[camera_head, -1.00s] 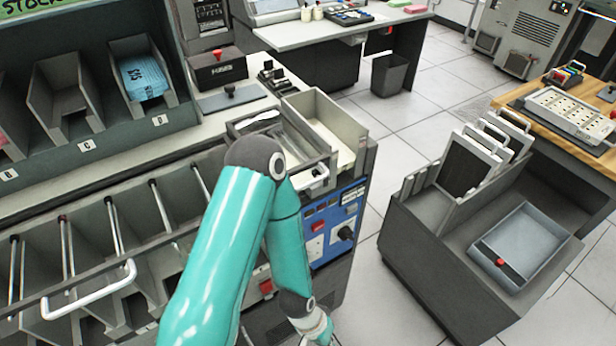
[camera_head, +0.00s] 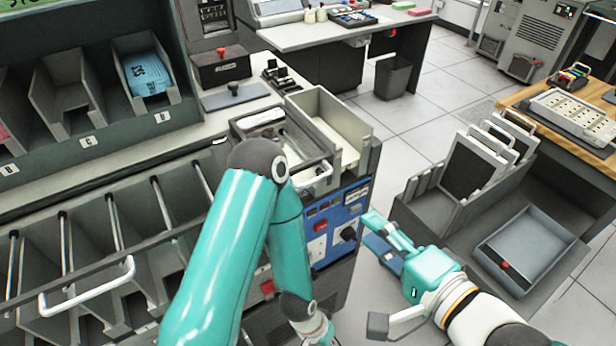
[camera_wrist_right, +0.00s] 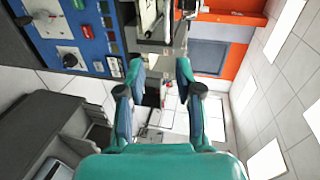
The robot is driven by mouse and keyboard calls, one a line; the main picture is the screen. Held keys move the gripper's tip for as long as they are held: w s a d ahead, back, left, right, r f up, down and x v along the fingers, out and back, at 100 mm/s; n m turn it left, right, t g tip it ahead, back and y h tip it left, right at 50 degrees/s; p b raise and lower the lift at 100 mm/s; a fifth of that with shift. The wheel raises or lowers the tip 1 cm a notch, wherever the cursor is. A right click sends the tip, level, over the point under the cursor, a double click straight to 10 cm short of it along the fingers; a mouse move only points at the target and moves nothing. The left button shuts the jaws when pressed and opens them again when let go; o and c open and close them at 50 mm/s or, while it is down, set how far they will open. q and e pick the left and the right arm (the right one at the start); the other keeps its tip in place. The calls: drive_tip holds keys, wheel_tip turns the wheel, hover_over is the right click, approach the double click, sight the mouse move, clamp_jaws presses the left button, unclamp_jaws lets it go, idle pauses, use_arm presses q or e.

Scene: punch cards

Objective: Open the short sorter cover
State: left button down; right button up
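The sorter's short cover (camera_head: 292,150) is a small cover at the right end of the sorter. A white handle (camera_head: 318,178) sits at its front edge, and the cover looks closed. My right gripper (camera_head: 372,277) is to the right of the sorter, below the handle and beside the blue control panel. Its fingers are apart and empty; the wrist view also shows the open right gripper (camera_wrist_right: 157,75) with nothing between the fingertips. My left arm bends in front of the sorter and partly hides the cover's left side.
The long cover's white handle (camera_head: 88,292) is at the left over the sorter pockets. A blue control panel (camera_head: 335,222) is on the sorter's right end. A grey cart (camera_head: 425,215) with a tray (camera_head: 530,248) stands at the right. Floor lies between sorter and cart.

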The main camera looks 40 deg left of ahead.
sight(313, 180)
drive_tip(key=x, duration=1.1)
drive_tip(key=r+x, duration=0.1)
drive_tip(key=x, duration=0.4)
drive_tip(key=shift+s+a, duration=0.25)
drive_tip(key=shift+a, duration=0.45)
clamp_jaws()
